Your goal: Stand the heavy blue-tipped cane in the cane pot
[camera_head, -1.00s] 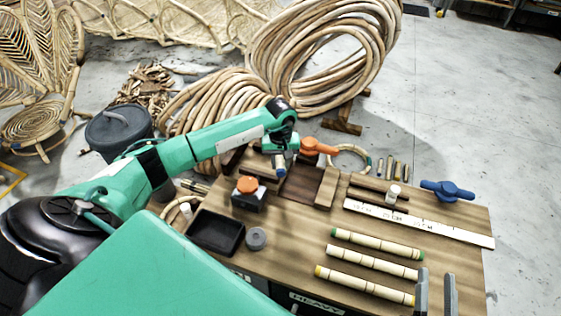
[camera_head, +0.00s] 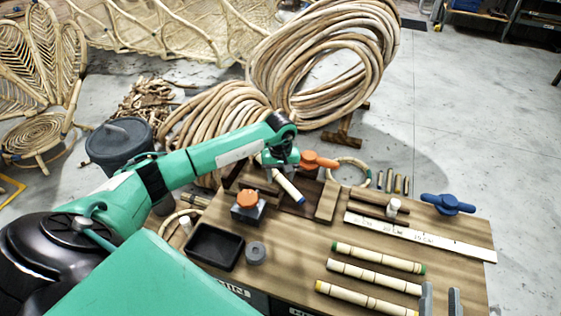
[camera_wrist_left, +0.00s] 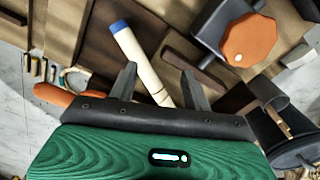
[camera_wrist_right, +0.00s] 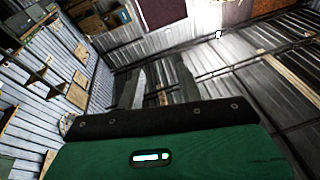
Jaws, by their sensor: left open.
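The blue-tipped cane (camera_head: 287,187) lies slanted below my left gripper, its blue end toward the front right of the wooden holder. In the left wrist view the cane (camera_wrist_left: 138,58) runs between the two fingers, its lower end hidden by the gripper. My left gripper (camera_wrist_left: 162,85) is open, with gaps beside the cane. My right gripper (camera_head: 440,302) is at the bench's front right, its fingers apart and empty; its own wrist view shows only the far walls and ceiling. A dark pot (camera_wrist_left: 268,122) shows at the right of the left wrist view; I cannot tell whether it is the cane pot.
Three canes with coloured ends (camera_head: 375,275) lie at the bench's front right. A black tray (camera_head: 215,247), an orange-knobbed block (camera_head: 247,205), a white ruler (camera_head: 420,237) and a blue clamp (camera_head: 447,204) are around them. A dark bucket (camera_head: 120,147) stands on the floor left.

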